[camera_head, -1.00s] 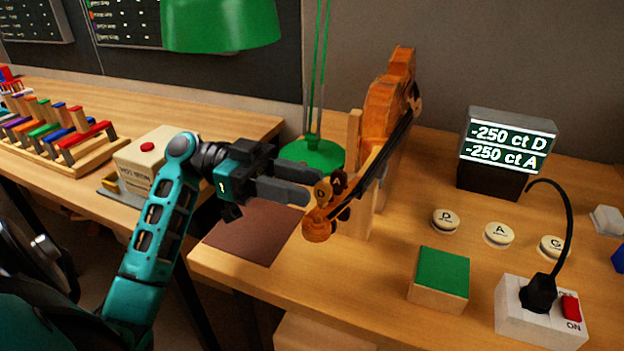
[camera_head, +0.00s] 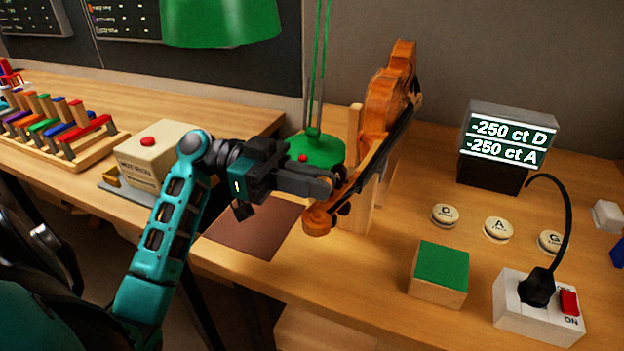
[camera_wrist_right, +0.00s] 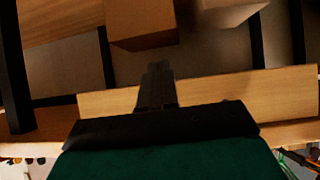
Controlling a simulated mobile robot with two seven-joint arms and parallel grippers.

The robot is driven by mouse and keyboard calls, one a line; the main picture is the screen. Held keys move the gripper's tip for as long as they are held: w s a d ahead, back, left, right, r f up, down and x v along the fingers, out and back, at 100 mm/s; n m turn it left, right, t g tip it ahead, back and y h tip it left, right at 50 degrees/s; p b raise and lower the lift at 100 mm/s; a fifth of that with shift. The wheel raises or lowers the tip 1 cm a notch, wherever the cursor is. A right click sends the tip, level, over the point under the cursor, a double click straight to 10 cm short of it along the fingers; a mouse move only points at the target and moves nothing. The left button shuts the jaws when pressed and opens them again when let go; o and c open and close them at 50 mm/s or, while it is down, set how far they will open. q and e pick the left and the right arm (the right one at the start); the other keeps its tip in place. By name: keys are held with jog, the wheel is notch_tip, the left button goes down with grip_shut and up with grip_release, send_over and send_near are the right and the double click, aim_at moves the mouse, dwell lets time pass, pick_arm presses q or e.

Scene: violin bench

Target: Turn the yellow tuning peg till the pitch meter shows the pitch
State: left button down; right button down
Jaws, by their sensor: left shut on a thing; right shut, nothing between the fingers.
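The violin (camera_head: 384,105) leans upright against a wooden stand, its scroll (camera_head: 317,221) low and toward me. My left gripper (camera_head: 333,186) reaches in from the left and is shut at the pegbox on a tuning peg. The fingers hide most of that peg, so I cannot see its colour. The pitch meter (camera_head: 508,140) reads -250 ct D above -250 ct A. My right gripper (camera_wrist_right: 156,84) shows only in the right wrist view, shut and empty, away from the violin.
A green-topped block (camera_head: 440,272), round D (camera_head: 445,215) and A (camera_head: 498,229) buttons and a white switch box (camera_head: 538,308) with a black cable stand right of the violin. A green lamp base (camera_head: 318,150) is close behind my left gripper. A brown mat (camera_head: 255,228) lies below it.

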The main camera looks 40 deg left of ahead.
pick_arm(q)
jog(key=n+t+y+b, duration=0.1)
jog(key=t, duration=0.1)
jog(key=n+t+y+b, duration=0.1)
jog(key=n+t, duration=0.1)
jog(key=t, duration=0.1)
jog(key=n+t+y+b, duration=0.1)
jog(key=n+t+b, duration=0.1)
jog(key=shift+s+d+t+y, duration=0.15)
jog(key=shift+s+t+y, duration=0.15)
jog(key=shift+s+y, duration=0.1)
pick_arm(e)
jog(key=shift+w+a+f+y, duration=0.25)
jog(key=shift+a+f, duration=0.1)
jog(key=shift+f, duration=0.15)
jog(key=shift+w+a+f+y, duration=0.15)
jog(key=shift+w+a+f, duration=0.05)
jog(key=shift+a+f, duration=0.2)
pick_arm(q)
jog(key=c, duration=1.2)
grip_release()
jog(key=shift+w+r, duration=0.1)
pick_arm(e)
jog(key=shift+w+r, duration=0.1)
